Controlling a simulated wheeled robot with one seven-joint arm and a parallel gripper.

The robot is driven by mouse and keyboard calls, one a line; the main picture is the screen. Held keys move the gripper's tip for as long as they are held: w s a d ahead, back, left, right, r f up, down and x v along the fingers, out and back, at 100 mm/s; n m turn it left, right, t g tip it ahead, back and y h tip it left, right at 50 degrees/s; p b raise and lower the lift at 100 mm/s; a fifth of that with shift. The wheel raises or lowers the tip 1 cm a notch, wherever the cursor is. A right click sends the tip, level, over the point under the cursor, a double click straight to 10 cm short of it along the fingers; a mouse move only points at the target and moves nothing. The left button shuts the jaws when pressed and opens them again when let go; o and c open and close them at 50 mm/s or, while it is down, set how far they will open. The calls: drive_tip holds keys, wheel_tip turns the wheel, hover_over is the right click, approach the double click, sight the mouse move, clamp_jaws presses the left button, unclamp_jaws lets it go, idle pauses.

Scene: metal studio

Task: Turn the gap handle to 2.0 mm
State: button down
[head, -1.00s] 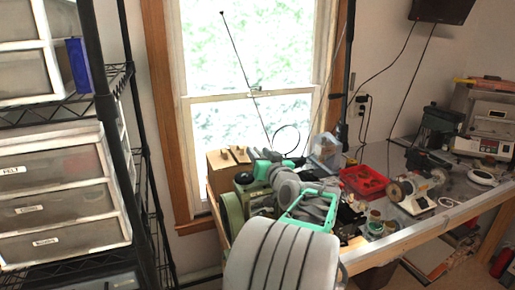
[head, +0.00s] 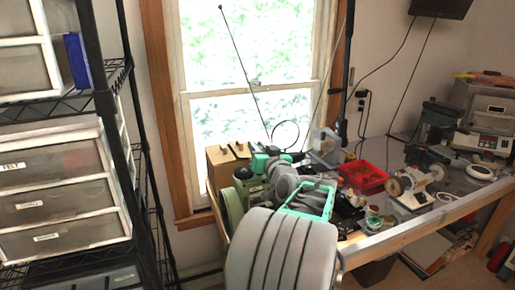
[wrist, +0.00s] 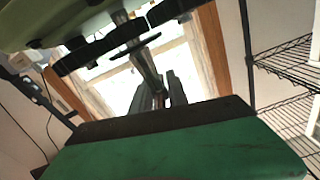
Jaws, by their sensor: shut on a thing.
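The gap handle (wrist: 135,38) shows at the top of the wrist view as a dark lobed bar on a metal shaft, under a pale green machine body (wrist: 45,20). My gripper (wrist: 162,88) is below it, with dark fingers close together and shut on the handle. The exact contact is hard to make out. In the head view the pale green machine (head: 232,205) stands at the bench's left end, mostly behind my arm, which hides the handle and gripper. No gap scale or reading is legible.
To the right on the bench (head: 415,222) are a red tray (head: 363,178), a polishing motor (head: 412,188) and small jars. A black wire shelf (head: 125,165) with drawers stands at the left.

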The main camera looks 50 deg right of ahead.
drive_tip(key=shift+m+h, duration=0.3)
drive_tip(key=shift+h, duration=0.1)
drive_tip(key=m+g+h+b, duration=0.3)
drive_tip(key=g+h, duration=0.1)
drive_tip(key=shift+f+b, duration=0.25)
drive_tip(key=shift+b, duration=0.15)
drive_tip(key=m+g+h+b, duration=0.1)
drive_tip(key=b, duration=0.1)
drive_tip(key=m+g+h+b, duration=0.1)
drive_tip(key=m+g+b, duration=0.1)
drive_tip(key=shift+s+d+f+g, duration=0.15)
drive_tip(key=shift+f+g, duration=0.05)
drive_tip(key=shift+g, duration=0.1)
drive_tip(key=m+g+b, duration=0.1)
drive_tip(key=m+g+h+b, duration=0.1)
drive_tip(key=g+b, duration=0.1)
drive_tip(key=shift+s+d+r+m, duration=0.15)
drive_tip(key=shift+s+r+m, duration=0.05)
drive_tip(key=shift+m, duration=0.1)
drive_tip(key=shift+s+r+m+g+h+b, duration=0.2)
drive_tip(key=shift+m+g, duration=0.35)
drive_tip(key=shift+g, duration=0.4)
drive_tip(key=shift+s+m+g+h+b, duration=0.1)
drive_tip(key=shift+m+g+h+b, duration=0.15)
drive_tip(key=shift+m+g, duration=0.5)
drive_tip(key=shift+g, duration=0.5)
